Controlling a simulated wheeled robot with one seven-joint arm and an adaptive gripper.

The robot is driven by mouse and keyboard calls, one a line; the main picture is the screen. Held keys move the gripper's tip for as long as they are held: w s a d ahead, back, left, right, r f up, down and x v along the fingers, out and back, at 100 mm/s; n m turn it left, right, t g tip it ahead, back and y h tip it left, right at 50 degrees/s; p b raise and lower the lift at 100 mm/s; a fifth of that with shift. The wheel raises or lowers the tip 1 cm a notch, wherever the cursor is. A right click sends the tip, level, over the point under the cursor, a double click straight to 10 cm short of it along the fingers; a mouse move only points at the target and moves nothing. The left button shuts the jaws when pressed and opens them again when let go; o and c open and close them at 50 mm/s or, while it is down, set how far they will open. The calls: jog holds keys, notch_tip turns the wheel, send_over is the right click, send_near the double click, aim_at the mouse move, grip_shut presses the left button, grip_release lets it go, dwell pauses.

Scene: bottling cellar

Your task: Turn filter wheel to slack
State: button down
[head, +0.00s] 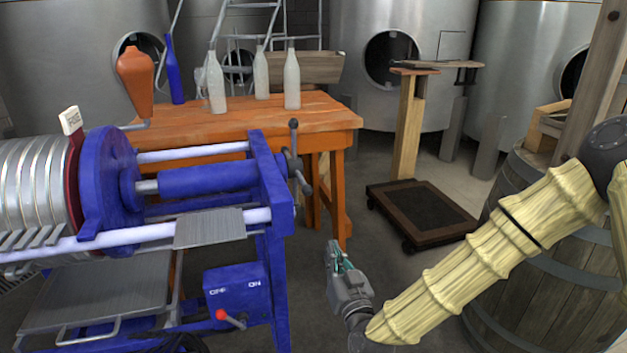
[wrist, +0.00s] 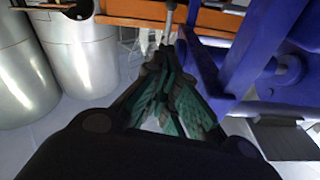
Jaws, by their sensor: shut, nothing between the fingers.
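The filter press is a blue frame with pale rails and a stack of metal plates (head: 35,185) at the left of the head view. Its filter wheel (head: 293,165), a dark hub with bar handles, sits on the right end of the blue end frame (head: 268,185). One bar points up and another points down to the right. My gripper (head: 334,248) is below and to the right of the wheel, apart from it, shut and empty. In the wrist view my gripper's green-padded fingers (wrist: 172,88) are together, with the blue frame (wrist: 235,65) close on the right.
A blue switch box (head: 237,290) with a red-knobbed lever (head: 222,314) is low on the press. An orange table (head: 240,115) with bottles stands behind. A platform scale (head: 420,213) and a barrel (head: 550,270) are to the right. Floor between press and scale is clear.

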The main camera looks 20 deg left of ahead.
notch_tip(320, 180, up, 13)
jog(key=w+a+t+y, duration=0.1)
jog(key=a+t, duration=0.1)
jog(key=t, duration=0.1)
jog(key=w+a+p, duration=0.1)
jog(key=w+a, duration=0.4)
jog(key=w, duration=0.3)
jog(key=shift+a, duration=0.3)
jog(key=shift+s+f, duration=0.1)
jog(key=shift+d+f+b, duration=0.1)
jog(key=shift+f+b, duration=0.3)
jog(key=shift+f, duration=0.4)
jog(key=shift+r, duration=0.1)
